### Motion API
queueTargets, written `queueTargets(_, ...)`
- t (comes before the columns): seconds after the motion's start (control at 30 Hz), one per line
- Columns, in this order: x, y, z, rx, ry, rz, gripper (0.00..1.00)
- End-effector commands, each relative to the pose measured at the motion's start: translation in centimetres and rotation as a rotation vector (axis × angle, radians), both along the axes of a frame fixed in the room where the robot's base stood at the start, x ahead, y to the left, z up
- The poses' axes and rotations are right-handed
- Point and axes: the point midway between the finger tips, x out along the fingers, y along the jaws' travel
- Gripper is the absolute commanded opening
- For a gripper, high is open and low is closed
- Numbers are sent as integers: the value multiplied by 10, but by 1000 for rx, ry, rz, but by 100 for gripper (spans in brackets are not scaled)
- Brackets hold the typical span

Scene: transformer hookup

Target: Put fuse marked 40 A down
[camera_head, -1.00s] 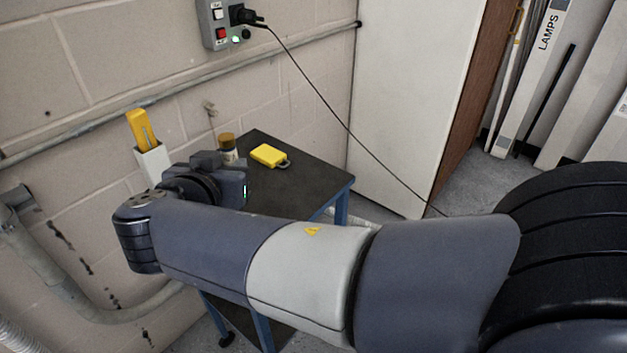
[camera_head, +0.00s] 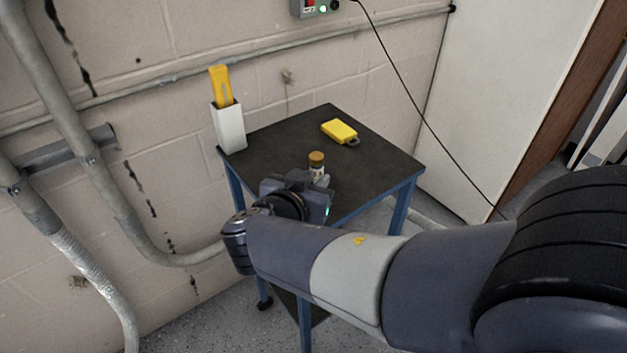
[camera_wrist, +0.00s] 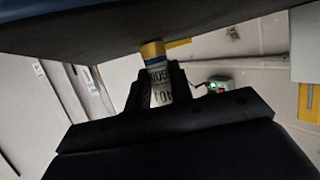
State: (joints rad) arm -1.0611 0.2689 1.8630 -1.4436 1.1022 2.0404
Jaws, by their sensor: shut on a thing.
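The fuse (camera_head: 317,164) is a short white cylinder with a brass cap, held upright by my gripper (camera_head: 322,180) over the near part of the dark table top (camera_head: 375,172). In the wrist view the fuse (camera_wrist: 156,75) sits between the two black fingers of my gripper (camera_wrist: 160,84), with dark print on its white body. Part of the print looks like "40", but it is partly hidden. The dark table surface (camera_wrist: 90,25) shows close by. I cannot tell whether the fuse touches the table.
A yellow padlock-like block (camera_head: 339,131) lies at the back of the table. A white holder (camera_head: 229,128) with a yellow tool (camera_head: 221,86) stands at the left corner. The right part of the table is clear. A cable (camera_head: 420,130) hangs behind it.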

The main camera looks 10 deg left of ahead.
Motion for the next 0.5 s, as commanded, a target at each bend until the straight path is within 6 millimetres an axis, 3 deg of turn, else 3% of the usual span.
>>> queueTargets(0.37,0,0,-4,1,0,0,0)
queueTargets(0.4,0,0,-2,0,0,-1,24)
queueTargets(0.5,0,0,-2,0,0,-1,33)
